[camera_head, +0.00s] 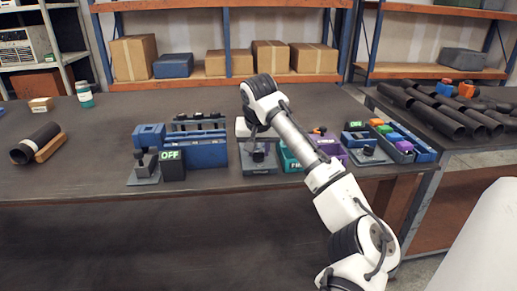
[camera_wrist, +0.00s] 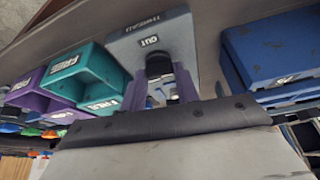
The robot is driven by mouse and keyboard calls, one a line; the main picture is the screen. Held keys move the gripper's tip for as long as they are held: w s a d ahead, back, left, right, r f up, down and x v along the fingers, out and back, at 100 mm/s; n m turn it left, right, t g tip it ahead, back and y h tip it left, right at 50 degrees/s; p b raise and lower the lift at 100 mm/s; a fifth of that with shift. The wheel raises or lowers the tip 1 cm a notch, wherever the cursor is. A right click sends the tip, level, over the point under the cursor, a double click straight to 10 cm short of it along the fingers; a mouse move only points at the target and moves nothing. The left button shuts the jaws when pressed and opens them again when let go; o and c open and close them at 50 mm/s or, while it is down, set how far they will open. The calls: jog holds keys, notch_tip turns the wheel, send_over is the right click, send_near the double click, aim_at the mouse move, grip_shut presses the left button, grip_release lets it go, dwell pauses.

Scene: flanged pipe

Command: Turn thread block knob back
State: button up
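The thread block is a grey block with the labels "THREAD" and "OUT"; it shows at the middle of the table in the head view (camera_head: 259,163) and at the top centre of the wrist view (camera_wrist: 183,40). Its dark knob (camera_wrist: 158,65) is by the "OUT" label. My gripper (camera_wrist: 160,86) points at the knob, with a finger on each side of the gap just below it. The fingertips overlap the knob in the picture, and I cannot tell whether they touch it. In the head view my wrist hides the knob.
Teal bins (camera_wrist: 86,72) and purple bins (camera_wrist: 32,99), some marked "FREE", stand to the left in the wrist view. A blue block (camera_wrist: 272,50) is close on the right. In the head view, a blue device with an "OFF" sign (camera_head: 171,156) stands left of the block.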

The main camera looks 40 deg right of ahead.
jog(key=c, duration=0.3)
jog(key=shift+p, duration=0.3)
jog(key=n+y+p, duration=0.1)
jog(key=n+p, duration=0.3)
jog(key=shift+d+r+t+y, duration=0.1)
jog(key=shift+r+t+y, duration=0.1)
jog(key=shift+t+y, duration=0.2)
jog(key=shift+d+f+n+y+p, duration=0.1)
jog(key=shift+n+y+p, duration=0.35)
jog(key=shift+n+p, duration=0.85)
jog(key=shift+d+f+n+y+p, duration=0.1)
jog(key=shift+n+y+p, duration=0.35)
jog(key=shift+n+p, duration=0.85)
jog(key=shift+n, duration=0.4)
jog(key=o, duration=1)
jog(key=shift+c, duration=0.2)
